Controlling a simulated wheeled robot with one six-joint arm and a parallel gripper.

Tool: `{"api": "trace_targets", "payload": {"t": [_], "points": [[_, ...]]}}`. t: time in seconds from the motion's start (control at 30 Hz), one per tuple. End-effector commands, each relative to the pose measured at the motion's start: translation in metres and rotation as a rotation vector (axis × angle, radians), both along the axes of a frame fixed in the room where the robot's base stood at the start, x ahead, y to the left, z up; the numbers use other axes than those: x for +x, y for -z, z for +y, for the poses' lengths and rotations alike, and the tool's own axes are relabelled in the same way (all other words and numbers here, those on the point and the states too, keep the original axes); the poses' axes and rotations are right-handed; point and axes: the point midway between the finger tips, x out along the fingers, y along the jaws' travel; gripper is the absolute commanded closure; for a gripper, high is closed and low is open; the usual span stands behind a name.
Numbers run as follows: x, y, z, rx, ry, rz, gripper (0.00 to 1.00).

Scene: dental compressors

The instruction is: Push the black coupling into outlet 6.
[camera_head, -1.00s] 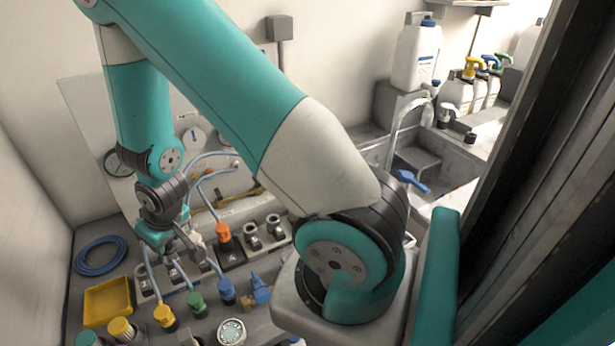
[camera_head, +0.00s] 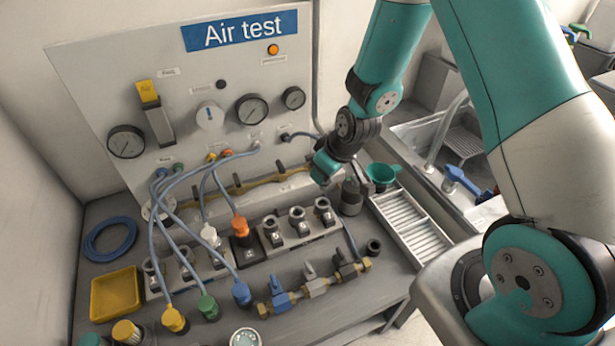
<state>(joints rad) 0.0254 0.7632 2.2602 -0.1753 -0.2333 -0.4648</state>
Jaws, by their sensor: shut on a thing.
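My gripper (camera_head: 356,180) is at the right of the bench, in front of the panel, with its fingers partly hidden by its own body. It is shut on a dark piece that appears to be the black coupling (camera_head: 352,201); its exact outline is unclear. A dark hose (camera_head: 303,136) runs from the panel to behind my wrist. The right block holds three empty grey outlets; the rightmost (camera_head: 322,207), apparently outlet 6, lies just left of the dark piece, apart from it. The outlet numbers are too small to read surely.
An orange coupling (camera_head: 240,228) and a white coupling (camera_head: 208,235) stand in outlets to the left. Yellow (camera_head: 173,320), green (camera_head: 208,308) and blue (camera_head: 242,293) couplings stand in front. A slatted rack (camera_head: 412,235) and teal funnel (camera_head: 383,173) are right.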

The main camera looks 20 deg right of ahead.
Motion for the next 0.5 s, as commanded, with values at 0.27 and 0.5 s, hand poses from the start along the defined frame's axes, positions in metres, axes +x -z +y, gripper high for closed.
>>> {"api": "trace_targets", "payload": {"t": [0.27, 0.5], "points": [[0.013, 0.016, 0.047, 0.002, -0.739, -0.003, 0.88], [0.015, 0.017, 0.067, 0.000, -1.112, -0.004, 0.88]]}}
